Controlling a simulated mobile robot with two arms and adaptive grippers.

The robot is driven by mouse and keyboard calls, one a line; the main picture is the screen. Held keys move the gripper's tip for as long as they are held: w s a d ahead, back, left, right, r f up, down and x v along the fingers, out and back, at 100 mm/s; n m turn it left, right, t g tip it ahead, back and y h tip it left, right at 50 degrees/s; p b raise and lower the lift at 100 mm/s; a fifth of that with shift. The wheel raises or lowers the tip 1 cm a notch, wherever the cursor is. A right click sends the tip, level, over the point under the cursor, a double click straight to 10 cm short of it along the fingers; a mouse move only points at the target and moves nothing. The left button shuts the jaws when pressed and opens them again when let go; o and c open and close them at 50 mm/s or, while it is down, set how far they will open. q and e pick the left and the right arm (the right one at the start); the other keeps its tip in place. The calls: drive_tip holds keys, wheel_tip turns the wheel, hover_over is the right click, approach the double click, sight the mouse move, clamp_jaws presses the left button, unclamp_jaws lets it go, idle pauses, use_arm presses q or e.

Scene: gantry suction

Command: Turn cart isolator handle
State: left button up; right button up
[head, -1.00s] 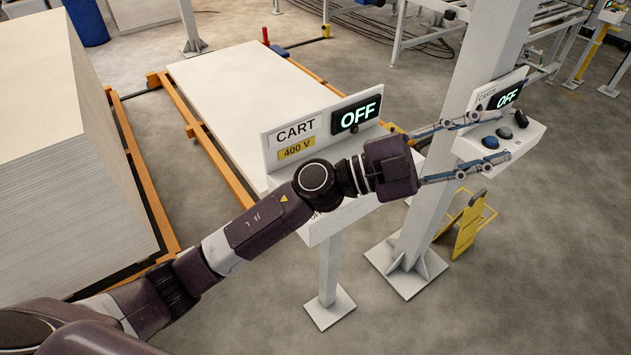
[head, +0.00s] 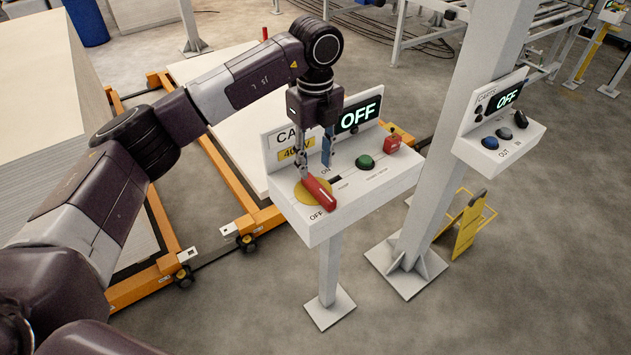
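The red isolator handle (head: 321,194) sits on a round yellow plate (head: 302,194) on the cart control box (head: 350,205). It slants from upper left to lower right, beside the label OFF; the label ON is behind it. The box's display (head: 357,115) reads OFF. My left gripper (head: 315,169) points down over the box with its two fingers apart. One finger is close to the handle's upper left end; the other is behind and right of it. I cannot tell whether either touches. My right gripper is not in view.
The box also has a green button (head: 365,162) and a small red part (head: 392,143). A second control box (head: 508,145) on the grey post (head: 450,130) also reads OFF. An orange-framed cart with stacked boards (head: 60,150) stands left. A yellow stand (head: 468,225) is right.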

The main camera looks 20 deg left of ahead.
sight(316, 184)
use_arm(q)
wheel_tip(316, 184, down, 6)
drive_tip(key=shift+f+p, duration=0.1)
drive_tip(key=shift+p, duration=1.05)
drive_tip(key=shift+d+f, duration=0.1)
drive_tip(key=shift+f, duration=0.35)
drive_tip(key=shift+c, duration=0.6)
clamp_jaws()
